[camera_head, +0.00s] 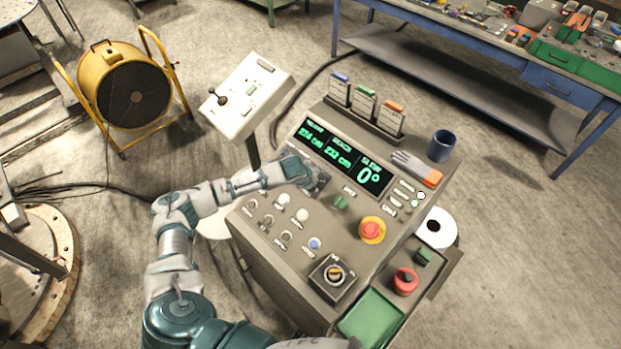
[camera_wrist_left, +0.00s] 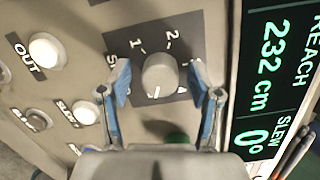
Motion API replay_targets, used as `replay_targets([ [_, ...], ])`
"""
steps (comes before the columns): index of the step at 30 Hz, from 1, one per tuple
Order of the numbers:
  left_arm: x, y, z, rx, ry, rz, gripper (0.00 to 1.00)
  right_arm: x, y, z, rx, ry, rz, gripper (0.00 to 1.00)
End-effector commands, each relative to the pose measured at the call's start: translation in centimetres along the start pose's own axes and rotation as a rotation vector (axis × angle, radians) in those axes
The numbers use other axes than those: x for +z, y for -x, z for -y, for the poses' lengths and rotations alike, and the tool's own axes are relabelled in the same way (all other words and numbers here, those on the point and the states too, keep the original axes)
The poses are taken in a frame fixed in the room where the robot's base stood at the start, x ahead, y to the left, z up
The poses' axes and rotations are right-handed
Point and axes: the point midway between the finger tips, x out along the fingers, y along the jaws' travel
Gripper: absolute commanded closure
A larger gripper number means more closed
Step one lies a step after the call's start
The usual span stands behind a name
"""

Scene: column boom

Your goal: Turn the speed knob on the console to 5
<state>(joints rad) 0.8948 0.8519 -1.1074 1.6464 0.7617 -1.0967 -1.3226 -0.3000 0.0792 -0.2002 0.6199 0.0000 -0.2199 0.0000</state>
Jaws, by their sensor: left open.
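The speed knob (camera_wrist_left: 160,76) is a round grey knob on a dark dial plate, seen in the left wrist view. A white pointer line on it points toward the bottom of that picture. Dial marks 1 and 2 show above it; other marks are partly hidden by the fingers. My left gripper (camera_wrist_left: 161,84) is open, with one blue-padded finger on each side of the knob and a gap at both sides. In the head view my left gripper (camera_head: 316,180) is over the console (camera_head: 290,235), just below the display, and hides the knob. My right gripper is not in view.
The display (camera_head: 343,157) reads reach 232 cm and slew 0°. Near the gripper are white buttons (camera_head: 302,214), a green knob (camera_head: 340,202) and a red stop button (camera_head: 372,229).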

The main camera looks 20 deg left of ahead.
Motion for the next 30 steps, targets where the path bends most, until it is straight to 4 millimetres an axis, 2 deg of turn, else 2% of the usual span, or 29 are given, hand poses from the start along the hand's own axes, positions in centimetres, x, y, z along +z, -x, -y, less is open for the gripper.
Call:
replay_targets([
  [5,0.0,1.2,0.1,-0.002,0.001,-0.001,0.37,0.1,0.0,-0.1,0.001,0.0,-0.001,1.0],
  [15,0.2,8.4,0.0,-0.003,-0.001,0.001,0.37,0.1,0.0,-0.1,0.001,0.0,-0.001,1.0],
  [18,0.1,10.1,0.0,-0.001,0.0,0.0,0.37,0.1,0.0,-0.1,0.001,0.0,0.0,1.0],
  [24,0.1,11.7,0.0,0.001,0.0,-0.001,0.37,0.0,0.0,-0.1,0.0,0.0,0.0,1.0],
  [30,0.1,11.8,0.0,0.001,0.0,-0.001,0.37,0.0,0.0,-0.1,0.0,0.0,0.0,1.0],
])
